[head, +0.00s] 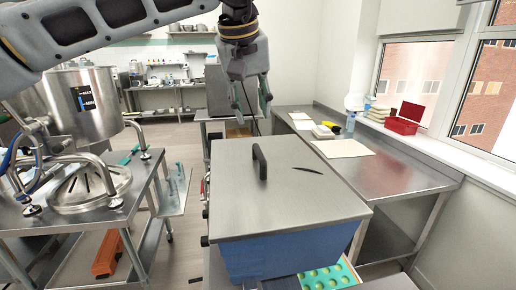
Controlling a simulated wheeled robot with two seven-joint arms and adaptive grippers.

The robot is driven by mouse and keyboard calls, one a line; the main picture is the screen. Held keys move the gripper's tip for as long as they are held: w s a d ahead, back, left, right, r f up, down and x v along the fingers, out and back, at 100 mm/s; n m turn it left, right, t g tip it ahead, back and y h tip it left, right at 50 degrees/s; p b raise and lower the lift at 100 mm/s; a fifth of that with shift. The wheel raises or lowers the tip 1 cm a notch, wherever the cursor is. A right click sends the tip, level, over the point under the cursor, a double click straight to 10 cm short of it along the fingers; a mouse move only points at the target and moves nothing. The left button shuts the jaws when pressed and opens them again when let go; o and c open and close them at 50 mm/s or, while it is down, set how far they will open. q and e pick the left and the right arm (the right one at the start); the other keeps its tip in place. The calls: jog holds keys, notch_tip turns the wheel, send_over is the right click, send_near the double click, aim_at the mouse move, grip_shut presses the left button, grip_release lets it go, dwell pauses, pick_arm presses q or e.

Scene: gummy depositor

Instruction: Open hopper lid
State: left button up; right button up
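The hopper lid (300,205) is a flat brushed-steel plate with a dark curved slit. It lies flat over the blue hopper body (290,250), so the inside is hidden. A black bar handle (260,163) stands up from the lid, left of its middle. My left gripper (253,102) hangs in the upper middle, with its arm coming in from the upper left. Its fingers point down and are apart, with nothing seen between them. It appears above and beyond the handle, not touching it. My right gripper is not in view.
A steel kettle (82,100) stands on a cart at the left. A green-dotted mould tray (328,277) shows below the hopper. Air above the lid is mostly clear.

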pick_arm(q)
jog(key=shift+w+f, duration=0.1)
jog(key=shift+f, duration=0.05)
jog(key=p, duration=0.1)
send_near(258, 151)
jog(key=x, duration=0.6)
jog(key=shift+w+f, duration=0.1)
jog(key=shift+f, duration=0.15)
jog(key=shift+x, duration=0.9)
jog(key=shift+f, duration=0.15)
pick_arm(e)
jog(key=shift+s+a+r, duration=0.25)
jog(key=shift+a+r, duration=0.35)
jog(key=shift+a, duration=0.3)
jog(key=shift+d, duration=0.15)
pick_arm(q)
jog(key=shift+d, duration=0.1)
grip_shut()
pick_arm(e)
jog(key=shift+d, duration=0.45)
